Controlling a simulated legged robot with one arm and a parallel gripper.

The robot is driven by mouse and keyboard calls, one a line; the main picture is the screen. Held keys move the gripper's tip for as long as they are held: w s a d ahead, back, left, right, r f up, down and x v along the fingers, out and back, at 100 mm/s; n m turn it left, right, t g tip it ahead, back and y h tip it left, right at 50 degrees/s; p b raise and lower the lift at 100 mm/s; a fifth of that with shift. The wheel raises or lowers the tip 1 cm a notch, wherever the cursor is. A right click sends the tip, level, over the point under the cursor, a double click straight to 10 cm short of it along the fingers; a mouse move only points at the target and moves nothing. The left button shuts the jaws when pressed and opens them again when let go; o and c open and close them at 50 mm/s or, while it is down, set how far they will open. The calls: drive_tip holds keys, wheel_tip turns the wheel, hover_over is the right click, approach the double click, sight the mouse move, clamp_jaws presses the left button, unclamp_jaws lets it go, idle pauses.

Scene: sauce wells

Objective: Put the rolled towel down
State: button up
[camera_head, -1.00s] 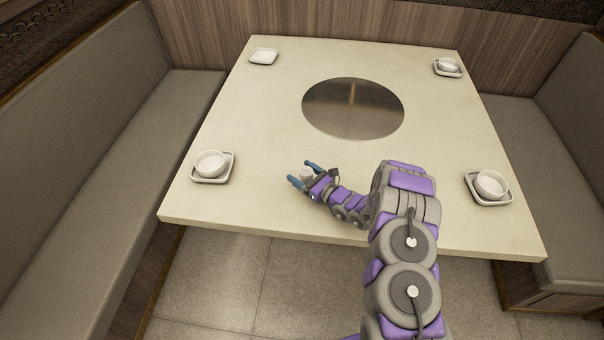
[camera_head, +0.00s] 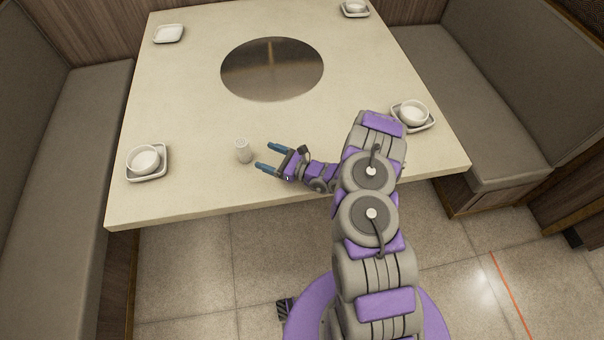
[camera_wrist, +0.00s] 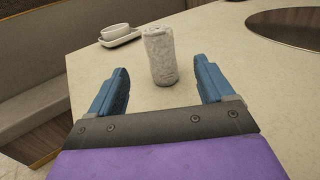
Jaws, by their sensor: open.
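The white rolled towel (camera_head: 243,150) stands upright on the pale table (camera_head: 190,110), near its front edge. My gripper (camera_head: 267,157) is open and empty just to the right of the towel, with its blue fingers pointing toward it. In the wrist view the towel (camera_wrist: 160,55) stands on the tabletop beyond the open fingertips (camera_wrist: 162,82), roughly centred between them and apart from both.
A bowl on a square dish (camera_head: 146,162) sits at the table's left. Another bowl and dish (camera_head: 412,115) is at the right, near my arm. A round dark metal plate (camera_head: 272,69) is set in the table. Benches stand on both sides.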

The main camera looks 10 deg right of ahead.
drive_tip(key=s+a+r+n+g+y, duration=0.2)
drive_tip(key=s+a+r+n+g, duration=0.35)
drive_tip(key=r, duration=0.55)
drive_tip(key=s+a+r+n+g+y, duration=0.2)
drive_tip(key=s+a+r+n+g, duration=0.35)
drive_tip(key=r, duration=0.45)
drive_tip(key=s+r+n+g+h, duration=0.2)
drive_tip(key=s+r+n+g, duration=0.25)
drive_tip(key=s, duration=0.35)
drive_tip(key=s+d+r+n+h, duration=0.2)
drive_tip(key=s+d+n+h, duration=0.3)
drive_tip(key=s, duration=0.5)
drive_tip(key=s+d+r+n+h, duration=0.2)
drive_tip(key=s+d+n+h, duration=0.2)
drive_tip(key=s+d+h, duration=0.4)
drive_tip(key=s+d+r+t+h, duration=0.1)
drive_tip(key=s+d+t+h, duration=0.2)
drive_tip(key=s+d, duration=0.2)
drive_tip(key=d+n, duration=0.1)
drive_tip(key=d, duration=0.2)
drive_tip(key=shift+s+d+r, duration=0.25)
drive_tip(key=shift+s+d, duration=0.05)
drive_tip(key=shift+d, duration=0.1)
drive_tip(key=c, duration=0.4)
